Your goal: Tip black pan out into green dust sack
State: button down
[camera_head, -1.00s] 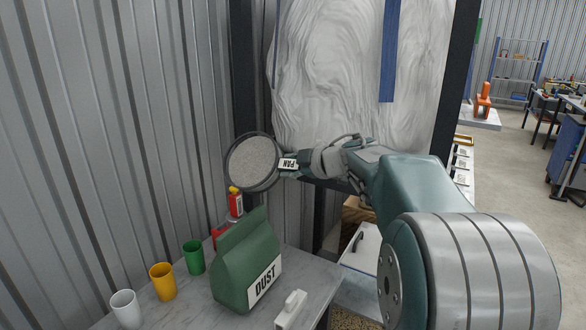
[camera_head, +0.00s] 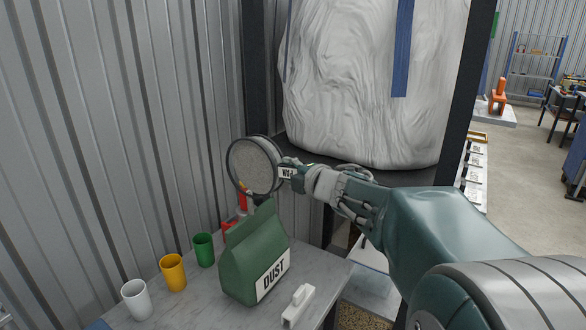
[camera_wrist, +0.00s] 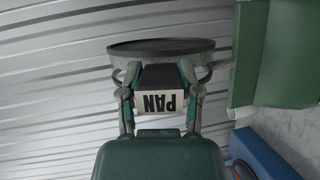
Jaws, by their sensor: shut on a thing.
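The black pan (camera_head: 258,163) is held out at the end of my arm, its face turned toward the head camera and tilted. Grey material shows inside its dark rim. My gripper (camera_head: 294,174) is shut on the pan's handle, which bears a PAN label. In the wrist view the gripper's fingers (camera_wrist: 160,88) flank the label, and the pan (camera_wrist: 160,47) shows nearly edge-on. The green dust sack (camera_head: 250,252), labelled DUST, stands upright on the grey table just below the pan. A green surface at the wrist view's right edge looks like the sack (camera_wrist: 286,60). Its opening is not clearly visible.
White (camera_head: 136,300), yellow (camera_head: 173,273) and green (camera_head: 204,250) cups stand left of the sack. A white block-like object (camera_head: 298,305) lies to its right. A red item (camera_head: 229,226) is behind it. A corrugated wall (camera_head: 120,120) is close on the left.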

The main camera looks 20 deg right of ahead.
aim_at(271, 173)
jog(key=shift+s+a+f+n+t, duration=0.15)
jog(key=shift+s+a+n+t, duration=0.45)
jog(key=shift+a+n, duration=0.4)
jog(key=shift+s+a+f+n+t, duration=0.1)
jog(key=shift+s+a+n+t, duration=0.5)
jog(key=shift+n, duration=0.7)
jog(key=shift+w, duration=0.1)
dwell(0.4)
